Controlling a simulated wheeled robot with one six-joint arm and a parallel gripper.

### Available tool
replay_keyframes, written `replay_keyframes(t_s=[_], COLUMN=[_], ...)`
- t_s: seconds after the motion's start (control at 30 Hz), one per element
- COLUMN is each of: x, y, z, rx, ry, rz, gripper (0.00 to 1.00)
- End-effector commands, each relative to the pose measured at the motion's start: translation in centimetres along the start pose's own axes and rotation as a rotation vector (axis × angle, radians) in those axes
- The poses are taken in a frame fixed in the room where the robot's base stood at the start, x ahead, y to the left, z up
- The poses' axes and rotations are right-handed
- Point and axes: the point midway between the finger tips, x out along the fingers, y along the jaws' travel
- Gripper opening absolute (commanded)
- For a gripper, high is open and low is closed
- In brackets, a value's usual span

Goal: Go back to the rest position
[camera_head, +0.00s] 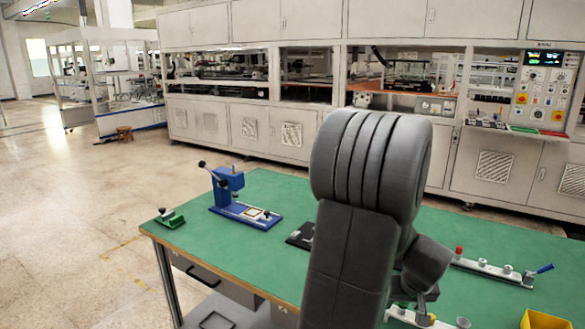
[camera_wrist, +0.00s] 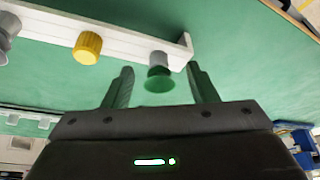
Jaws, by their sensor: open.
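My gripper (camera_wrist: 160,82) is open in the wrist view, its two dark fingers spread apart with nothing held. A white rail (camera_wrist: 110,40) lies just beyond the fingertips, carrying a yellow knob (camera_wrist: 88,47) and a grey knob (camera_wrist: 158,60). The grey knob, with a dark green round part at its near end, shows in the gap between the fingers; I cannot tell how far it is from them. In the head view my bent arm hides most of the gripper, low over the right part of the green table (camera_head: 270,262).
A rail with a blue handle (camera_head: 492,268) lies at right, a yellow bin (camera_head: 543,319) at the front right. Grey cabinets (camera_head: 265,125) line the back. Open floor is at left.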

Motion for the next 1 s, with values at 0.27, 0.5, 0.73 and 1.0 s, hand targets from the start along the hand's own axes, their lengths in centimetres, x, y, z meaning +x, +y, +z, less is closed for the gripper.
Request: replay_keyframes(t_s=[0.27,0.5,0.73,1.0], x=[-2.3,-6.5,-11.0,-10.4], y=[0.1,0.1,0.1,-0.1], z=[0.1,0.0,0.0,0.3], rx=[0.001,0.000,0.000,0.000], ry=[0.003,0.004,0.004,-0.006], rz=[0.002,0.002,0.003,-0.004], gripper=[0.53,0.53,0.53,0.53])
